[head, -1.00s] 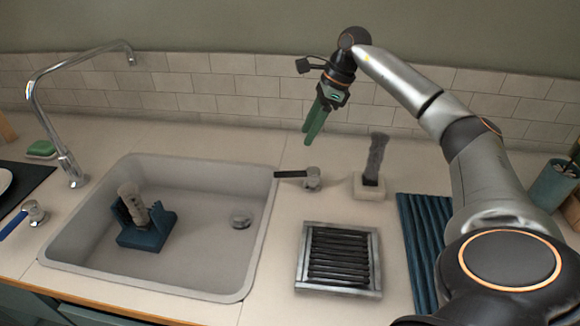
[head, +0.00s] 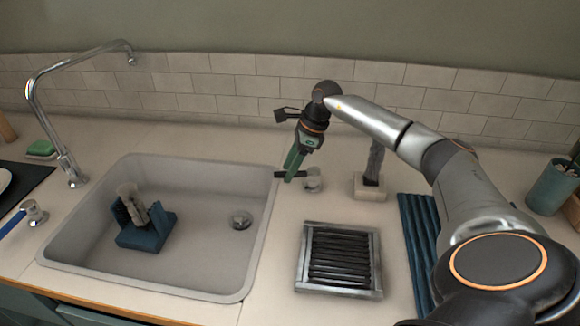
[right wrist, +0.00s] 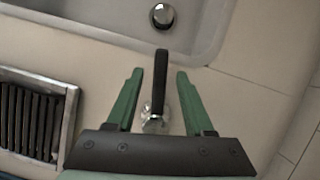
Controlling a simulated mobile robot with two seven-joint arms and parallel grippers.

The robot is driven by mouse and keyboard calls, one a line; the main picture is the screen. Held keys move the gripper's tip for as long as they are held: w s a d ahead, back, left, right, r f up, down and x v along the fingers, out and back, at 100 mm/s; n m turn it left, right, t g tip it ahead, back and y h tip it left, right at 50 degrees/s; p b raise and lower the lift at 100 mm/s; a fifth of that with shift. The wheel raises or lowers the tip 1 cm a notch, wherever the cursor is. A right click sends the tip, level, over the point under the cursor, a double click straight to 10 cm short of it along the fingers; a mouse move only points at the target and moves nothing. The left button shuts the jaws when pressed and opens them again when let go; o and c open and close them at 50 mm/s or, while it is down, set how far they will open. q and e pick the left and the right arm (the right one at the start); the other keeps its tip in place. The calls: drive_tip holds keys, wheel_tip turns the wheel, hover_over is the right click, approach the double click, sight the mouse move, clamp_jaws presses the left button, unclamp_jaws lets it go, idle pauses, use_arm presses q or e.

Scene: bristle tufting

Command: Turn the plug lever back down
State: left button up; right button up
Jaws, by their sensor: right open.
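The plug lever has a black handle on a round metal base (head: 312,179) on the counter just right of the sink. In the right wrist view its black handle (right wrist: 159,82) points toward the sink. My right gripper (head: 292,172) is above the lever and covers part of the handle in the head view. In the right wrist view the green fingers of my right gripper (right wrist: 158,82) are open, one on each side of the handle, with gaps on both sides. Whether the fingers are down at the handle's height is hard to tell. My left gripper is not in view.
The sink (head: 100,240) holds a blue stand (head: 143,237) with a pale object and the round plug (head: 241,220). A brush in a pale block (head: 370,190), a dark grate (head: 340,262) and a ribbed blue mat (head: 420,250) lie to the right. The tap (head: 70,172) stands far left.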

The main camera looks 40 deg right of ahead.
clamp_jaws()
idle(0.3)
idle(1.1)
